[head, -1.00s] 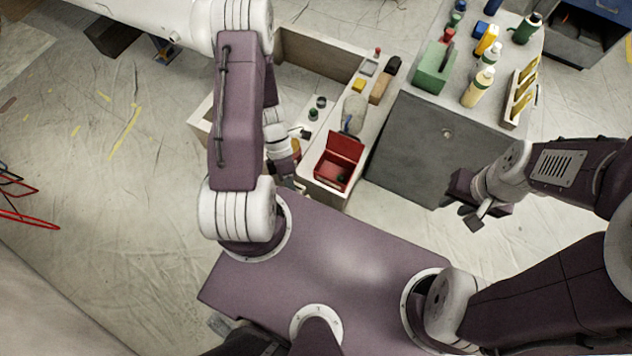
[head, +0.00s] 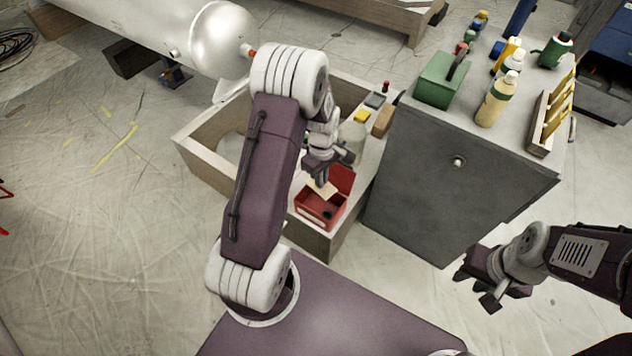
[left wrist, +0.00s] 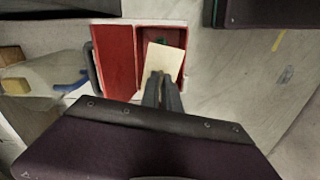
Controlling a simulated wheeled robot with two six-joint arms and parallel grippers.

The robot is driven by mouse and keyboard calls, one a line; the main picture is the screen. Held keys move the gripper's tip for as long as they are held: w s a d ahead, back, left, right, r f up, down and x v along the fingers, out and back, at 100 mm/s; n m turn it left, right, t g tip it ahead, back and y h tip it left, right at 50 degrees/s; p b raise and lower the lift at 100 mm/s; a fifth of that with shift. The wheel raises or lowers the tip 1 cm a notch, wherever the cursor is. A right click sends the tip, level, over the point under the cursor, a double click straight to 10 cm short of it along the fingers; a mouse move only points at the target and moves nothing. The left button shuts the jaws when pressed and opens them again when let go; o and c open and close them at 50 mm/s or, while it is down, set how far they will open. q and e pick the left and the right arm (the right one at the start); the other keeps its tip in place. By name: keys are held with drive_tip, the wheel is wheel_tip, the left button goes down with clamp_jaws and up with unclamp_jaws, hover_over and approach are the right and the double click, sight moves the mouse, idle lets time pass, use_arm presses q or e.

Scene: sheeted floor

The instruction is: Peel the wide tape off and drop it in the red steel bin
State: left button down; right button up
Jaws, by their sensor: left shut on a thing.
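The red steel bin (head: 318,212) stands with its lid open on the front end of a pale bench; it also shows in the left wrist view (left wrist: 122,62). My left gripper (head: 321,180) is directly above the bin, pointing down. It is shut on a flat beige piece of tape (head: 323,188), which also shows between the fingertips in the left wrist view (left wrist: 165,58). The tape overlaps the bin's opening in both views; its exact height over the bin is hard to tell. A small dark green thing lies in the bin. My right gripper (head: 476,290) is open and empty over bare floor.
A large pale cylinder (head: 140,35) with a rounded end lies at the upper left. A grey cabinet (head: 450,165) carries bottles (head: 497,98) and a green box (head: 440,80). A clear jar (head: 352,140) stands behind the bin. Floor at left is open.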

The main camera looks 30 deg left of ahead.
use_arm(q)
drive_tip(key=shift+f, duration=0.1)
wheel_tip(320, 180, down, 7)
drive_tip(key=b, duration=0.7)
drive_tip(key=shift+b, duration=0.3)
drive_tip(key=c, duration=1.5)
unclamp_jaws()
wheel_tip(320, 180, up, 10)
drive_tip(key=p, duration=0.5)
drive_tip(key=shift+f+p, duration=0.25)
drive_tip(key=shift+p, duration=0.15)
drive_tip(key=shift+f, duration=0.1)
